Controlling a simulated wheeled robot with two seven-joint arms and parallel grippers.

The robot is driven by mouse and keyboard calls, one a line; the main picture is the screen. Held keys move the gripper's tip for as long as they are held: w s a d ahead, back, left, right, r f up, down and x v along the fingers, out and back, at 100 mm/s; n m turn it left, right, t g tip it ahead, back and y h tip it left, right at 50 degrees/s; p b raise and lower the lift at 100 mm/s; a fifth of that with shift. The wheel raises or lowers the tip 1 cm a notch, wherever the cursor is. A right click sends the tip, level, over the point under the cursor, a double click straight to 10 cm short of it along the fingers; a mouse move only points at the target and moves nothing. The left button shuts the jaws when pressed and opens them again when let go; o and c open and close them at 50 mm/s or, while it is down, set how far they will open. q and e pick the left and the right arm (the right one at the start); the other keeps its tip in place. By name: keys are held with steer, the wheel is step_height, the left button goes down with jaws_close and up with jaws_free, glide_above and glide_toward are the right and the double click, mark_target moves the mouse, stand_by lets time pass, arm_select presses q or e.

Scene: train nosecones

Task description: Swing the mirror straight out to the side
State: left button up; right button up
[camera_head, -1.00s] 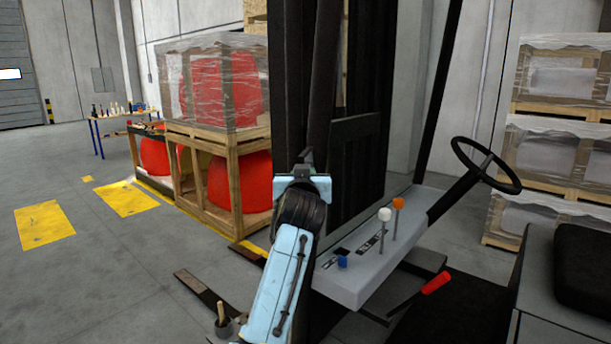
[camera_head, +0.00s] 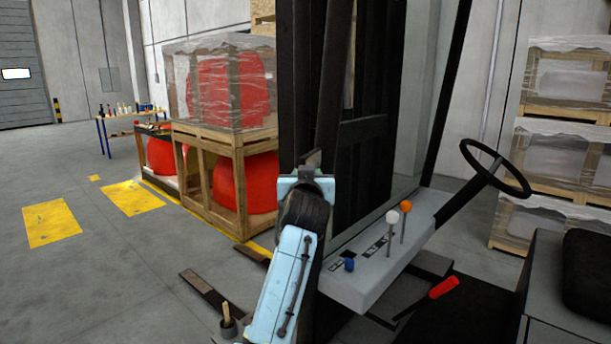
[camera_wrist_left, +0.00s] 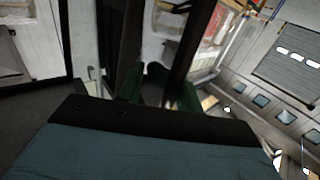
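I cannot make out the mirror for certain. A dark flat panel (camera_head: 364,132) shows beside the black front post (camera_head: 331,95) of the forklift in the head view, but I cannot tell if it is the mirror. My left gripper (camera_head: 311,160) is at the post, mostly hidden behind my wrist. In the left wrist view, the dark green fingers of my left gripper (camera_wrist_left: 160,82) stand beside a dark upright bar (camera_wrist_left: 192,45). Something dark lies between the fingers, and I cannot tell whether they grip it. My right gripper is out of view.
The forklift's console (camera_head: 370,282) with levers and its steering wheel (camera_head: 495,167) are to the right of my arm. Wrapped crates (camera_head: 217,142) with red nosecones stand behind on the left. The floor (camera_head: 120,270) at left is largely open.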

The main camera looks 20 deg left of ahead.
arm_select(q)
steer(key=b+v, duration=0.2)
steer(key=v, duration=1.1)
steer(key=shift+s+b, duration=0.15)
steer(key=shift+b, duration=0.15)
